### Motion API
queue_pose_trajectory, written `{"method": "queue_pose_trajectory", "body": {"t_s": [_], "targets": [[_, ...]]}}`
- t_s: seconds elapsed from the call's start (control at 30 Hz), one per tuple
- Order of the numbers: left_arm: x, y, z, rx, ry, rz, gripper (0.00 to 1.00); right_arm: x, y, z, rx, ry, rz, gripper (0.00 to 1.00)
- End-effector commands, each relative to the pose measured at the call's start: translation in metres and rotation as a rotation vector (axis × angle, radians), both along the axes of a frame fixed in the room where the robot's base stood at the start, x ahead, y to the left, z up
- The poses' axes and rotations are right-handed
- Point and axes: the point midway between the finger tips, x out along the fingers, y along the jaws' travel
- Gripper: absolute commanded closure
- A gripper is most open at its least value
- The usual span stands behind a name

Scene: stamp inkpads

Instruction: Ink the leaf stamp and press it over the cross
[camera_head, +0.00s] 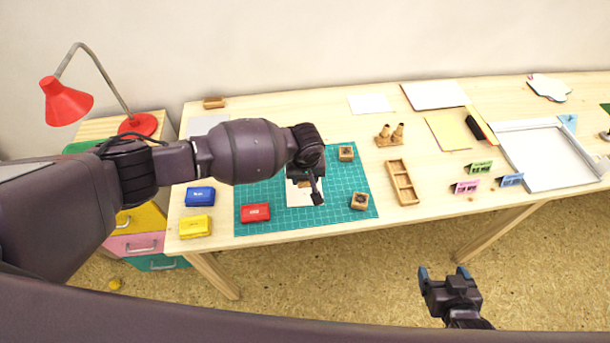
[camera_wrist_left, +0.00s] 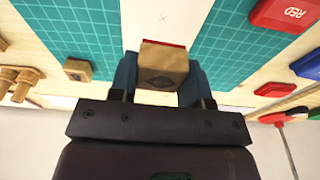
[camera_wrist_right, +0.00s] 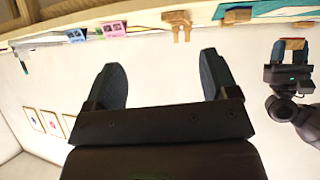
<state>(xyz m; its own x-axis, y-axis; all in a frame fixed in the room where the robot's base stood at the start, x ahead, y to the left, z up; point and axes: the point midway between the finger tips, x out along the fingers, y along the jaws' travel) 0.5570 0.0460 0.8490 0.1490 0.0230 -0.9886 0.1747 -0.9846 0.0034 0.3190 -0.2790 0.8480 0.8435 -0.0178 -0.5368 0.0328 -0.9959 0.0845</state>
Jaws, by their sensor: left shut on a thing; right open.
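My left gripper (camera_head: 308,186) is shut on a wooden block stamp and holds it over the white card (camera_head: 296,198) on the green cutting mat (camera_head: 277,190). In the left wrist view the stamp (camera_wrist_left: 163,67) sits between the fingers (camera_wrist_left: 160,75), with a dark leaf-like mark on its near face and a red edge at its far end. A small cross (camera_wrist_left: 163,18) shows on the card just beyond the stamp, apart from it in the picture. The red inkpad (camera_head: 255,212) lies shut-looking left of the card. My right gripper (camera_head: 450,277) is open and empty, off the table's front edge.
Two other wooden stamps (camera_head: 346,153) (camera_head: 360,201) stand on the mat's right side. Blue (camera_head: 199,196) and yellow (camera_head: 195,225) inkpads lie left of the mat. A wooden tray (camera_head: 402,182) is to the right. A red lamp (camera_head: 67,103) stands at the far left.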

Motion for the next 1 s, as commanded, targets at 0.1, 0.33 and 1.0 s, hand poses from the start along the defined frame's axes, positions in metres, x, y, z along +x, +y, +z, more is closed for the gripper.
{"method": "queue_pose_trajectory", "body": {"t_s": [0.1, 0.33, 1.0], "targets": [[0.0, 0.001, -0.012, 0.001, -0.001, -0.001, 0.73, 0.003, 0.001, -0.008, 0.0, -0.011, 0.001, 0.2], [0.0, 0.001, -0.033, 0.001, 0.002, -0.001, 0.73, 0.011, 0.003, -0.024, 0.001, -0.026, 0.006, 0.2], [0.0, 0.0, -0.054, 0.0, 0.001, -0.001, 0.73, 0.001, 0.002, -0.053, 0.001, 0.002, 0.003, 0.2]]}}
